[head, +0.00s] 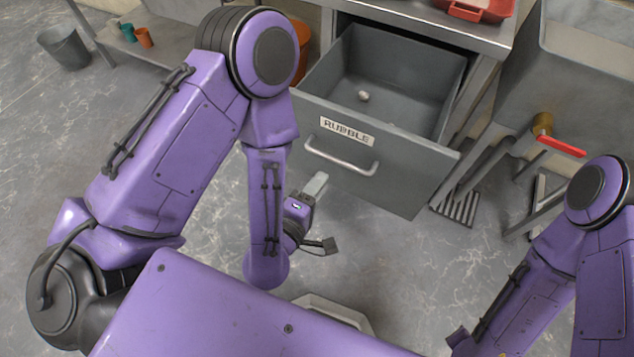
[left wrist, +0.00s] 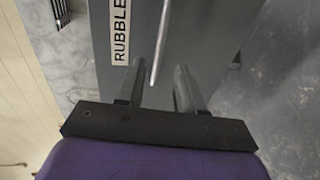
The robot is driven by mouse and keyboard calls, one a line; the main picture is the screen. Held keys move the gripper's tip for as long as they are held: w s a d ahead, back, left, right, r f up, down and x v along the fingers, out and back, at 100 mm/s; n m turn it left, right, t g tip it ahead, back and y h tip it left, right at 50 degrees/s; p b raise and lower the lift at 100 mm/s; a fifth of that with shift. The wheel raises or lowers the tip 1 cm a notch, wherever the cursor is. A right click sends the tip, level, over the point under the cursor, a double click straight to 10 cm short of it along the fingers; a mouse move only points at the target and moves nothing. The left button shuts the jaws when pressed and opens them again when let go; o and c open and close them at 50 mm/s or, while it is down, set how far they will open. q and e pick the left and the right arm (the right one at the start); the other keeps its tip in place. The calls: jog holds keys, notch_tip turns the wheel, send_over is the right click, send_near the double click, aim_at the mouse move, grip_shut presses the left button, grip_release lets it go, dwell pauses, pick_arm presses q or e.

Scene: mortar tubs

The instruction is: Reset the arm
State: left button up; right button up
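My left arm (head: 190,140) comes in from the left, bends at its elbow and hangs down in front of the drawer. My left gripper (head: 321,214) is open and empty, just below and in front of the handle (head: 341,157) of the drawer labelled RUBBLE (head: 390,175). In the left wrist view my left gripper (left wrist: 160,88) has its two fingers spread, with the handle (left wrist: 162,40) beyond and between them in the picture. They look apart in the head view. My right arm (head: 560,260) is folded at the lower right; its gripper is out of frame.
The grey drawer stands pulled out and holds one small pale lump (head: 363,96). A red tray (head: 480,8) sits on the metal bench above. An orange bucket (head: 301,50) is partly behind my left arm. A grey bucket (head: 66,47) stands on the floor at the far left.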

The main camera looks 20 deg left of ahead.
dwell(0.4)
pick_arm(q)
notch_tip(320, 180, down, 8)
jog(key=s+a+m+g, duration=0.3)
jog(key=m+g, duration=0.2)
jog(key=m, duration=0.3)
jog(key=s+a+f+m+g+y+p, duration=0.1)
jog(key=s+a+f+g+y+p, duration=0.2)
jog(key=s+a, duration=1)
notch_tip(320, 180, down, 4)
jog(key=a+g+y, duration=0.1)
jog(key=g+y, duration=0.1)
jog(key=g, duration=0.2)
jog(key=shift+f+m, duration=0.2)
jog(key=shift+m, duration=0.2)
jog(key=shift+w+a, duration=0.1)
